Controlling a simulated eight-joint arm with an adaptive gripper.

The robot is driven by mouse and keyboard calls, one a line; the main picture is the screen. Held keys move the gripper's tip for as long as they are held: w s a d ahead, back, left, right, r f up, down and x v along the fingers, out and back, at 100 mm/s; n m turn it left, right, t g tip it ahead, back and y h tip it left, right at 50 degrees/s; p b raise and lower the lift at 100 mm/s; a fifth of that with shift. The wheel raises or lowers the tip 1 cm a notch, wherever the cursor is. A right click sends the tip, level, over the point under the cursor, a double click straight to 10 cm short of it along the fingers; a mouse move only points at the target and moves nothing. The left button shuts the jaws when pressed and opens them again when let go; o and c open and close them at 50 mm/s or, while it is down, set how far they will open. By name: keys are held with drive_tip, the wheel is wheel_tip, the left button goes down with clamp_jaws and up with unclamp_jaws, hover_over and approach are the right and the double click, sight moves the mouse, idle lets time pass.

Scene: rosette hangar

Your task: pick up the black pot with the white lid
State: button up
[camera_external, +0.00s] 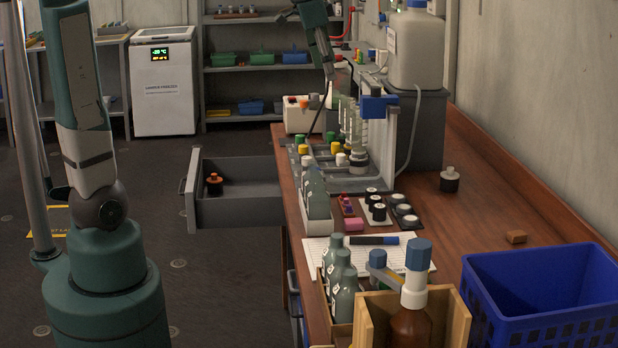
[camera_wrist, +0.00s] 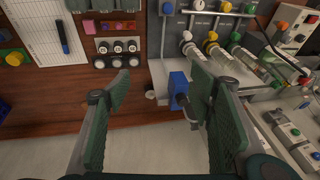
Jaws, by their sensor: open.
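A small black pot with a whitish lid (camera_external: 450,180) stands upright and alone on the wooden bench, right of the glassware stand. In the wrist view a small pale-topped thing (camera_wrist: 150,95), which looks like the same pot, shows between my fingers, well below them; its dark body is hard to make out. More dark pots with white lids (camera_wrist: 118,47) sit in small racks (camera_external: 405,215) nearby. My gripper (camera_wrist: 160,90) is open and empty, with its green fingers spread wide above the bench. In the external view my arm hangs down at the top, over the stand.
The stand with glass tubes and a blue clamp (camera_wrist: 178,90) rises close to my right finger. A large jug (camera_external: 416,48) stands on a dark box behind the pot. A blue crate (camera_external: 545,255) and bottles occupy the near bench.

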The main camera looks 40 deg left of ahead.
drive_tip(key=w+d+m+g+p, duration=0.1)
drive_tip(key=w+d+m+p, duration=0.15)
drive_tip(key=w+d, duration=0.45)
drive_tip(key=m+g+p, duration=0.3)
drive_tip(key=m+p, duration=0.3)
drive_tip(key=m, duration=0.3)
hover_over(450, 174)
wheel_tip(450, 174, down, 16)
drive_tip(key=r, duration=0.1)
drive_tip(key=shift+y, duration=0.3)
drive_tip(key=f, duration=0.9)
drive_tip(key=w+f, duration=0.1)
drive_tip(key=f, duration=0.4)
drive_tip(key=shift+a+f+b, duration=0.15)
drive_tip(key=shift+f+b, duration=0.15)
drive_tip(key=shift+f, duration=0.1)
drive_tip(key=shift+f, duration=1.15)
drive_tip(key=shift+f, duration=0.15)
drive_tip(key=shift+f, duration=2.45)
